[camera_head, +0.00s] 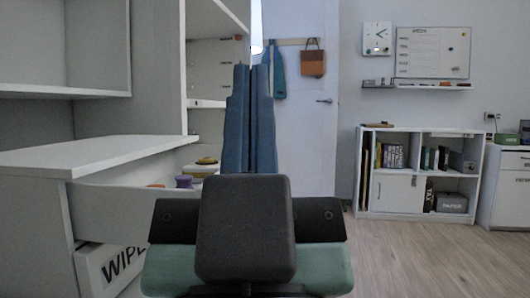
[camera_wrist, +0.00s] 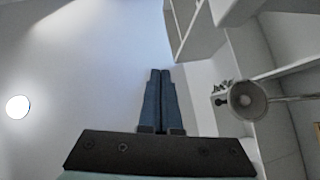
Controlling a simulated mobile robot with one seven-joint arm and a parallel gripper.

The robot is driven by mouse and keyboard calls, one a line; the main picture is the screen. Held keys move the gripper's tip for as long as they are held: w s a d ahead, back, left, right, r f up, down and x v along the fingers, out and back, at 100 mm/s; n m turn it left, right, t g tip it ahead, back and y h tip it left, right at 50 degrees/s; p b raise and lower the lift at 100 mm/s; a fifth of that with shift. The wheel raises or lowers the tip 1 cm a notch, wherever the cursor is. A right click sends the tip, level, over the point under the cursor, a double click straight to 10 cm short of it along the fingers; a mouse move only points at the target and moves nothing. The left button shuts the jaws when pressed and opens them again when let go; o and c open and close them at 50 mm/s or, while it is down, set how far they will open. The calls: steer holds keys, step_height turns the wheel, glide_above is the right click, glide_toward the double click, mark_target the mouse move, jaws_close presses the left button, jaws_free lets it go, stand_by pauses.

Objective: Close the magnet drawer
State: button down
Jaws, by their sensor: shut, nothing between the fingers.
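A white drawer (camera_head: 125,212) stands pulled out from the white desk (camera_head: 95,152) at the left in the head view. Small items show above its side panel, among them a purple one (camera_head: 184,182). No magnet label is readable on it, and its front is hidden behind my arm. My gripper (camera_head: 251,70) points up in the middle of the head view, with its blue fingers together and empty. It appears to the right of the desk and apart from it. In the wrist view, the closed fingers (camera_wrist: 159,72) point toward a pale blank surface, and the drawer cannot be made out.
A white box marked WIPE (camera_head: 112,265) sits below the drawer. Upright shelves (camera_head: 158,70) rise above the desk. A low white bookcase (camera_head: 418,132) stands far right, with open wood floor (camera_head: 440,255) before it. A round grey object (camera_wrist: 247,98) on a rod shows in the wrist view.

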step_height(320, 180, up, 17)
steer(key=w+g+y+p, duration=0.1)
steer(key=w+p, duration=0.2)
steer(key=p, duration=1.5)
steer(key=w+d+f+m+g+y+p, duration=0.1)
steer(key=w+d+f+m+g+p, duration=0.1)
steer(key=w+f+m+g+p, duration=0.25)
steer(key=w+d+f+m+g+y+p, duration=0.1)
steer(key=w+d+f+p, duration=0.15)
steer(key=f+p, duration=0.4)
steer(key=s+d+f+m+g+h+p, duration=0.1)
steer(key=s+d+f+m+p, duration=0.15)
steer(key=f+m, duration=0.5)
steer(key=s+d+f+m+g+p, duration=0.2)
steer(key=s+d+f+m, duration=0.15)
steer(key=f, duration=0.65)
steer(key=w+a+p, duration=0.2)
steer(key=w+a, duration=0.3)
steer(key=w, duration=0.5)
steer(key=shift+w+a+r+m, duration=0.25)
steer(key=shift+w+a+m, duration=0.05)
steer(key=shift+m, duration=0.05)
